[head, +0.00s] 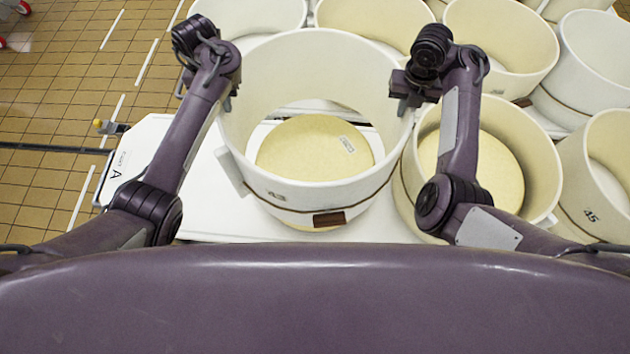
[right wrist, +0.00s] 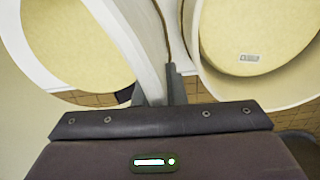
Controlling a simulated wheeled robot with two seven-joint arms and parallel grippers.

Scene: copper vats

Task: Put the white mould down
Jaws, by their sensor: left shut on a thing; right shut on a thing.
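The white mould (head: 310,70) is a large open ring with a strap around it and a brown patch low on its front. My left gripper (head: 229,100) is at its left rim, and my right gripper (head: 404,104) is shut on its right rim. In the right wrist view the mould's wall (right wrist: 143,45) runs between the fingers (right wrist: 163,88). A pale yellow cheese (head: 315,150) with a small label shows through the ring. A sliver of yellow also shows below the mould's front edge, so the mould appears raised. The left fingertips are partly hidden.
A white table (head: 205,205) lies below, its left end bare and marked A. Close on the right stands another mould (head: 535,170) with a cheese (head: 490,170) inside. Several more moulds fill the back and right. Tiled floor (head: 60,90) is open at left.

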